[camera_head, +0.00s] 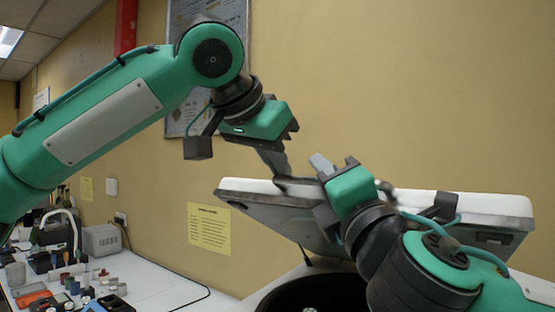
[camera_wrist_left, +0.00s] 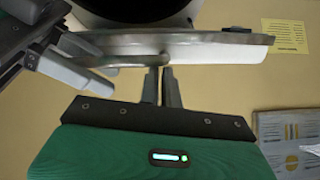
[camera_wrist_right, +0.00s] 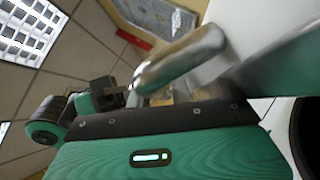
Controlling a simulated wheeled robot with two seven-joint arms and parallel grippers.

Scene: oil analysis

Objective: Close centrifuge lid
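The centrifuge lid (camera_head: 480,207) stands raised above the dark round centrifuge bowl (camera_head: 300,291), its white top and grey rim tilted. My left gripper (camera_head: 280,167) comes down at the lid's left part. In the left wrist view its fingers (camera_wrist_left: 161,86) are nearly together, with their tips at the grey lid rim (camera_wrist_left: 225,40); I see nothing clearly held between them. My right gripper (camera_head: 322,165) is in front of the lid, and its two fingers look apart in the left wrist view (camera_wrist_left: 85,65). A blurred metal part (camera_wrist_right: 180,60) fills the middle of the right wrist view.
A white bench (camera_head: 160,275) at the left holds several small bottles and a grey box (camera_head: 102,240). A yellow notice (camera_head: 209,229) and a framed poster (camera_head: 185,110) are on the wall behind. My two grippers are close together near the lid.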

